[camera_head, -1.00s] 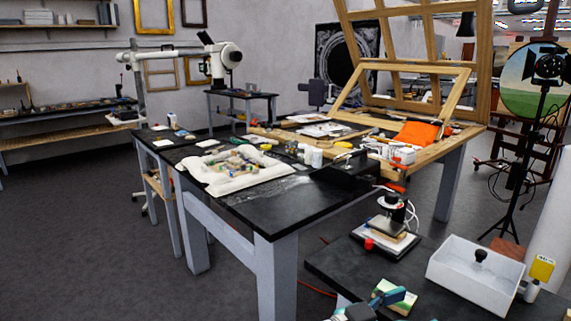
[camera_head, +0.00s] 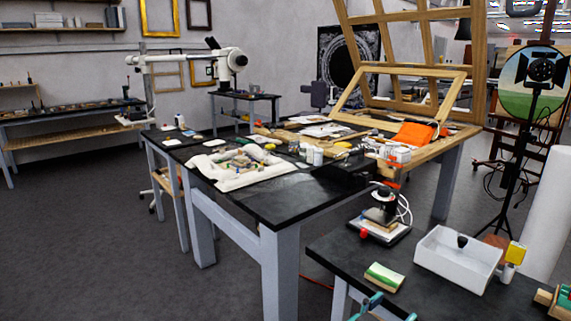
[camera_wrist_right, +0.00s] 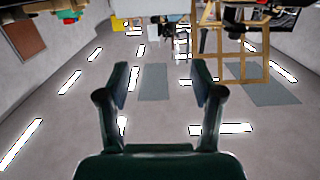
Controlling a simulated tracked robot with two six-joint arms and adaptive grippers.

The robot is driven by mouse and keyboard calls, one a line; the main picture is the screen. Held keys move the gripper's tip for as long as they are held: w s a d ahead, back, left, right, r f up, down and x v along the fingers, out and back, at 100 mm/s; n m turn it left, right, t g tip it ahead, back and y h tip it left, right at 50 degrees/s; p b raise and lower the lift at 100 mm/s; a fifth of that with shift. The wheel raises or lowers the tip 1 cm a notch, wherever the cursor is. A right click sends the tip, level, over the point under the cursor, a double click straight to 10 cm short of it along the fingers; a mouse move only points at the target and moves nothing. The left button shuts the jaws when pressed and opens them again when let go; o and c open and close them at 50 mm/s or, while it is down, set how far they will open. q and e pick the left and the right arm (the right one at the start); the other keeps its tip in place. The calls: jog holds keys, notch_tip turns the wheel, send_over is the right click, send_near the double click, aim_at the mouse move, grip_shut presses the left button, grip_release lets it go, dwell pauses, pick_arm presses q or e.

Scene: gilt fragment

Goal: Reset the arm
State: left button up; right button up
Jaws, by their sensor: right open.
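My right gripper (camera_head: 388,310) shows only as teal fingertips at the bottom edge of the head view, in front of the near black bench (camera_head: 335,258). In the right wrist view the same gripper (camera_wrist_right: 162,85) has two dark green fingers spread wide apart. Nothing is between them. Beyond them is a pale surface with bright light strips (camera_wrist_right: 220,128). The rest of my right arm is hidden below the head view. My left gripper is in neither view.
A green and cream block (camera_head: 384,277) lies on the near bench just behind the gripper. A white box (camera_head: 455,268), a yellow-topped bottle (camera_head: 512,258) and a black-topped device (camera_head: 382,212) stand there too. The large worktable (camera_head: 290,205) is behind. Floor at left is clear.

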jog(key=s+a+f+n+g+y+p, duration=0.1)
jog(key=a+f+n+y+p, duration=0.15)
jog(key=f+y, duration=0.55)
jog(key=s+a+f+n+g+y+p, duration=0.1)
jog(key=f+n+y+p, duration=0.2)
jog(key=f, duration=1)
jog(key=s+a+f+n+g+y, duration=0.1)
jog(key=s+a+f+g+y, duration=0.1)
jog(key=s, duration=0.9)
jog(key=s+a+f+n+g+y+p, duration=0.1)
jog(key=s+a+f+g+y, duration=0.2)
jog(key=s+f+g, duration=0.3)
jog(key=s+y, duration=0.1)
jog(key=s, duration=0.4)
jog(key=shift+a+g, duration=0.15)
jog(key=shift+g, duration=0.15)
